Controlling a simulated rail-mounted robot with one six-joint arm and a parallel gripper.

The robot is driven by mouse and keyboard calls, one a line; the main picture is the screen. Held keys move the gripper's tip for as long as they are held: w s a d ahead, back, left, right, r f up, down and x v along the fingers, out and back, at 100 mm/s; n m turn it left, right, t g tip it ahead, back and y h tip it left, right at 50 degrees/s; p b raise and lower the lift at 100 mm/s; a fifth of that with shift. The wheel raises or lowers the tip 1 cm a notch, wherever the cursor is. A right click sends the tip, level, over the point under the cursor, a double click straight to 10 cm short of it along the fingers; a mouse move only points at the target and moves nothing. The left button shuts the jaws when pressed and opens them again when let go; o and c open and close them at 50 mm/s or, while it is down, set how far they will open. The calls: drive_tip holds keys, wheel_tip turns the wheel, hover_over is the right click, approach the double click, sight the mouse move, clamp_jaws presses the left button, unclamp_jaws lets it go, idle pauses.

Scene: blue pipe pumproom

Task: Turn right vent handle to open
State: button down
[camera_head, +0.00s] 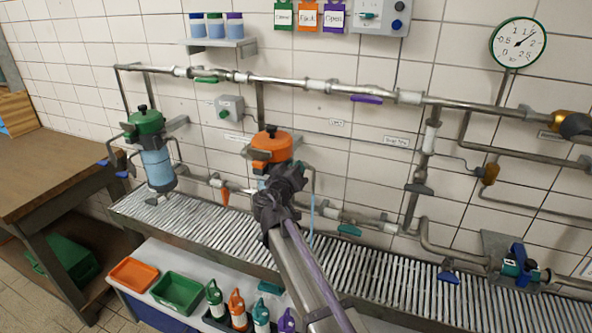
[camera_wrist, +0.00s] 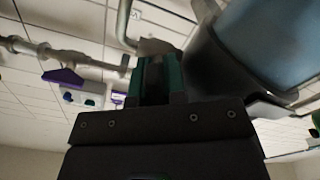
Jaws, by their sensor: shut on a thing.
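My gripper shows in the wrist view (camera_wrist: 157,58), with its green-edged fingers close together at a small grey part (camera_wrist: 158,46). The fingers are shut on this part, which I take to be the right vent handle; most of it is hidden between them. The blue filter body (camera_wrist: 268,38) is just to the right of the fingers. In the head view, my dark wrist and gripper (camera_head: 277,195) are in front of the orange-lidded filter (camera_head: 271,145) and cover most of its body. The vent handle cannot be made out there.
A metal pipe (camera_head: 310,217) with a teal handle (camera_head: 349,230) runs right of my gripper. A slatted metal shelf (camera_head: 400,275) lies below. The green-lidded filter (camera_head: 157,165) stands to the left. A purple handle (camera_head: 366,98) hangs on the upper pipe.

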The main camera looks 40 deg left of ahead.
drive_tip(key=n, duration=0.6)
drive_tip(key=shift+f+n, duration=0.1)
drive_tip(key=shift+n, duration=0.2)
drive_tip(key=n, duration=0.5)
drive_tip(key=shift+a+f, duration=0.1)
idle(0.3)
drive_tip(key=c, duration=1.2)
unclamp_jaws()
drive_tip(key=shift+s, duration=0.15)
drive_tip(key=v, duration=1)
drive_tip(key=shift+s, duration=0.3)
